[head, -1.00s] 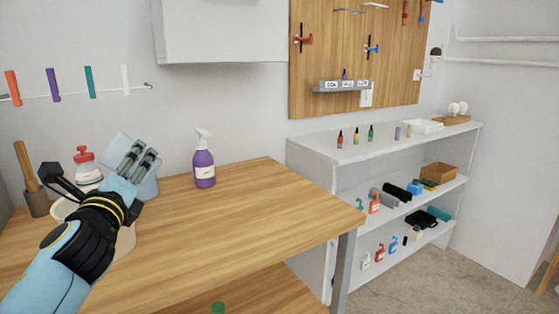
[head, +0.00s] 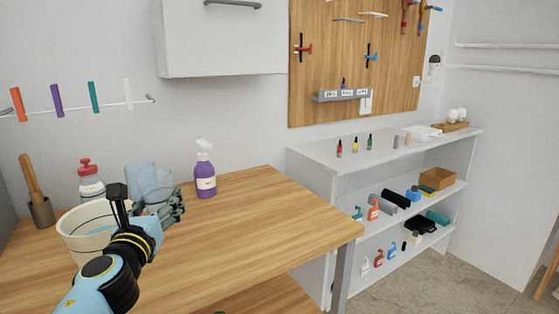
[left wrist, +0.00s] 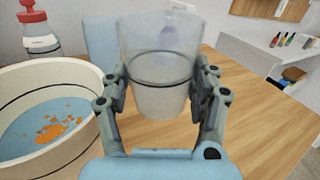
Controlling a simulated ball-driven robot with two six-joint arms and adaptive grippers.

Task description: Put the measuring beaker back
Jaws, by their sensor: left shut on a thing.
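The measuring beaker is a clear, faintly bluish cup with a dark line around it. It shows in the head view (head: 143,174) and, larger, in the left wrist view (left wrist: 160,48). My left gripper (head: 168,204) is shut on it, with a finger on each side in the left wrist view (left wrist: 162,80). The beaker looks close to upright, mouth up, to the right of a white bucket (head: 68,232). The gripper hides part of its lower side in the head view, and I cannot tell whether its base touches the table. My right gripper is not in view.
The bucket holds blue liquid with orange bits. A red-capped bottle (head: 91,185), a purple spray bottle (head: 205,173) and a wooden-handled tool in a pot (head: 40,212) stand along the back of the wooden table (head: 265,215). The table's right half is clear. A white shelf (head: 310,185) stands beyond.

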